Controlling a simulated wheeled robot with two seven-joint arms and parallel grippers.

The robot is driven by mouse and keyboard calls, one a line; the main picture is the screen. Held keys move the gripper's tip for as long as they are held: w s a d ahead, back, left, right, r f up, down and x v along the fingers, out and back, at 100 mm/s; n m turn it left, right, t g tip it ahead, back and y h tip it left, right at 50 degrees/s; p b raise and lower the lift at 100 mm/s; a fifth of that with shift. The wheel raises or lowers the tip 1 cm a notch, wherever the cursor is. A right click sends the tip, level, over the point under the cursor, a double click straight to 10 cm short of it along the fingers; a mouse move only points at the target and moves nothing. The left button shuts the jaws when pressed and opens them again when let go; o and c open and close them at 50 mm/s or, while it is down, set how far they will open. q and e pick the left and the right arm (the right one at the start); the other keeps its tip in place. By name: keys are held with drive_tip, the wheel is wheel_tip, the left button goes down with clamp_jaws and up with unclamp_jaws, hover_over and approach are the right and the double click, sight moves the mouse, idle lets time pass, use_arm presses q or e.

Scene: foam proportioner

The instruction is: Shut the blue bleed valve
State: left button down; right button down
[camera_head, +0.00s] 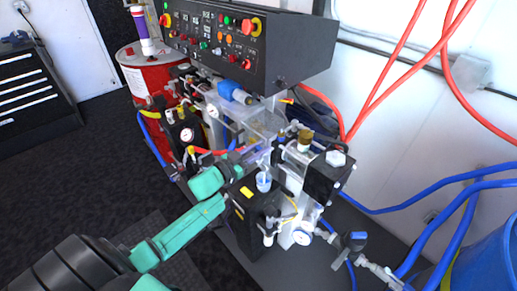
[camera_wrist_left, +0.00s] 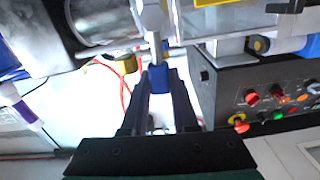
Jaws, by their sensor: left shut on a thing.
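My left gripper (camera_wrist_left: 158,82) is shut on a small blue handle (camera_wrist_left: 158,78) in the left wrist view, taken to be the blue bleed valve. The handle sits between the two dark fingertips. A pale grey rounded stem (camera_wrist_left: 152,22) rises from it, beside a clear cylinder. In the head view my teal left arm reaches from the lower left into the crowded middle of the equipment, below the control panel. There the fingertips and the held handle are hard to make out among the clear and metal parts. My right gripper is in neither view.
The black control panel (camera_head: 246,52) overhangs the work area. A black block (camera_head: 258,222) and a clear housing with a brass fitting (camera_head: 304,138) stand close to the arm. Red hoses (camera_head: 392,60) hang at the right; a blue drum (camera_head: 490,262) stands lower right. The dark floor at left is open.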

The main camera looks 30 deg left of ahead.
use_arm(q)
drive_tip(key=s+d+f+m+b, duration=0.2)
drive_tip(key=d+f+m+b, duration=0.3)
drive_tip(key=m+b, duration=0.5)
drive_tip(key=shift+d+f+m+b, duration=0.35)
drive_tip(key=shift+f+m, duration=0.7)
drive_tip(key=shift+m, duration=2.45)
drive_tip(key=c, duration=0.7)
unclamp_jaws()
drive_tip(key=shift+r, duration=0.1)
drive_tip(key=b+v, duration=0.2)
drive_tip(key=v, duration=1.2)
drive_tip(key=shift+s+a, duration=0.15)
drive_tip(key=shift+s, duration=0.15)
